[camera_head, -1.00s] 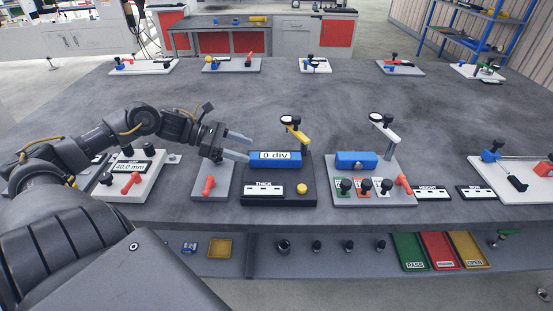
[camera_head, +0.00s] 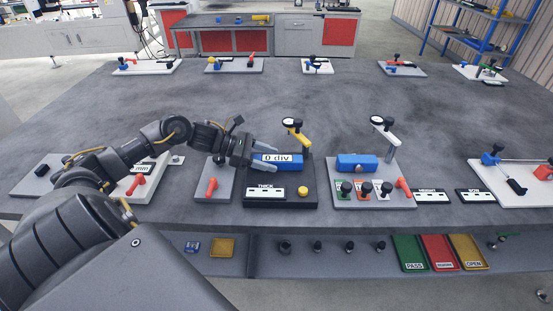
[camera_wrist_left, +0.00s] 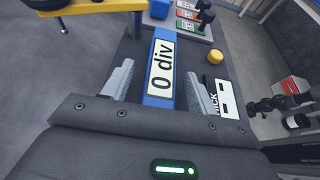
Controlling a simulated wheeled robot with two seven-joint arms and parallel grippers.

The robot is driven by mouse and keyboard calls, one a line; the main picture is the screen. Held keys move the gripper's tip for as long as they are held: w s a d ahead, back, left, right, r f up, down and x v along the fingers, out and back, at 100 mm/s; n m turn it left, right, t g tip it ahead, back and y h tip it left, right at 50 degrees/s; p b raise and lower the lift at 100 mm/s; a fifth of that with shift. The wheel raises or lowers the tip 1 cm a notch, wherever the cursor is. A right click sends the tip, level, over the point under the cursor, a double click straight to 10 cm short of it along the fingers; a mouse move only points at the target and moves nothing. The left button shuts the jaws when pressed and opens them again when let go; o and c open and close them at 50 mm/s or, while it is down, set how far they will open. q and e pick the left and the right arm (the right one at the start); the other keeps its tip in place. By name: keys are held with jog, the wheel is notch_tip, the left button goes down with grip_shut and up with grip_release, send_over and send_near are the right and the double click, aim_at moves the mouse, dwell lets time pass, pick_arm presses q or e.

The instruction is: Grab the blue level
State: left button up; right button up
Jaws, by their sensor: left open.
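A blue bar with a white "0 div" label (camera_head: 291,161) sits on a black stand marked THICK, near the table's front. It also shows in the left wrist view (camera_wrist_left: 161,68). My left gripper (camera_head: 267,157) is open at the bar's left end. In the left wrist view, its two pale fingers lie on either side of the bar, with gaps to it. A second blue block (camera_head: 356,162), with a small round part, sits on the grey stand to the right. My right gripper is out of view.
A yellow knob (camera_head: 303,187) stands at the black stand's front right. A red lever (camera_head: 211,186) is on the plate to the left. The table's middle is clear.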

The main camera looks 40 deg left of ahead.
pick_arm(q)
jog(key=shift+w+d, duration=0.2)
jog(key=shift+d, duration=0.05)
jog(key=shift+f, duration=0.2)
jog(key=shift+d, duration=0.1)
jog(key=c, duration=1.2)
grip_shut()
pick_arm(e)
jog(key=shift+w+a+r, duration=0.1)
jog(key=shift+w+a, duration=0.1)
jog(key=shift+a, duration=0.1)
pick_arm(q)
jog(key=shift+r, duration=0.1)
